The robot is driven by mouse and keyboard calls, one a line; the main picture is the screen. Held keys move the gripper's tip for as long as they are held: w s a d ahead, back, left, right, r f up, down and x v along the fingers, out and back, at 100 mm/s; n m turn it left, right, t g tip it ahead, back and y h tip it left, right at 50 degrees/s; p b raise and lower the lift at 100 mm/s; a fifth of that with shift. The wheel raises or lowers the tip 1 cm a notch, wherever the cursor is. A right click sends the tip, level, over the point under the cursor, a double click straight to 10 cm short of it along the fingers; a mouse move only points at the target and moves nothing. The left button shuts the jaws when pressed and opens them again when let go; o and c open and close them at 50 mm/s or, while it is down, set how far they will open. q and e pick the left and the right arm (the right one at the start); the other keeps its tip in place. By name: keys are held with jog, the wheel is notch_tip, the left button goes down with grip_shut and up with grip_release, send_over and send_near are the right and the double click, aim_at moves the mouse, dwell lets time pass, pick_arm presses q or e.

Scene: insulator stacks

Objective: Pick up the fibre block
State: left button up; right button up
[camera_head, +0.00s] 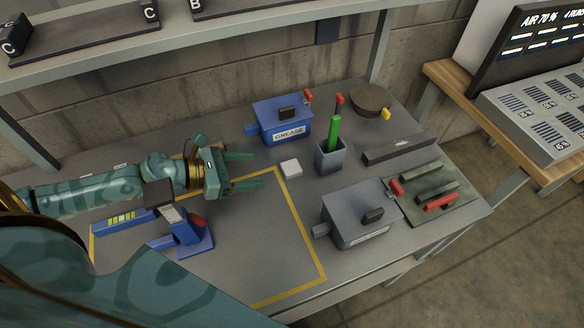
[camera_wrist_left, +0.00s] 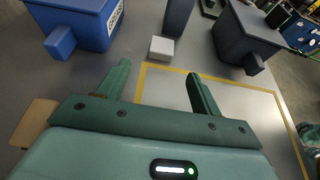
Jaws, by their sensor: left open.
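My left gripper (camera_head: 262,170) is open and empty above the bench, its fingers pointing right; it also shows in the left wrist view (camera_wrist_left: 157,70). A small white block (camera_head: 291,168) lies flat just beyond the fingertips, apart from them; it also shows in the left wrist view (camera_wrist_left: 161,48). A flat tan block (camera_wrist_left: 35,122) lies left of the gripper in the left wrist view, outside the fingers; in the head view the gripper and wrist mostly hide that spot. I cannot tell for certain which is the fibre block; the tan one looks more fibre-like. My right gripper is not in view.
A blue grease box (camera_head: 284,122) stands behind the white block. A grey cup (camera_head: 330,158) with a green-handled tool stands to its right. A grey box (camera_head: 356,218) is at the front right. A blue tool (camera_head: 187,236) stands inside the yellow-lined area, whose middle is clear.

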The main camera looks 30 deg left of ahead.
aim_at(288, 167)
pick_arm(q)
jog(key=x, duration=0.9)
jog(key=shift+d+r+p, duration=0.15)
jog(key=shift+r+p, duration=0.05)
jog(key=shift+p, duration=0.2)
jog(key=c, duration=1)
jog(key=shift+c, duration=0.2)
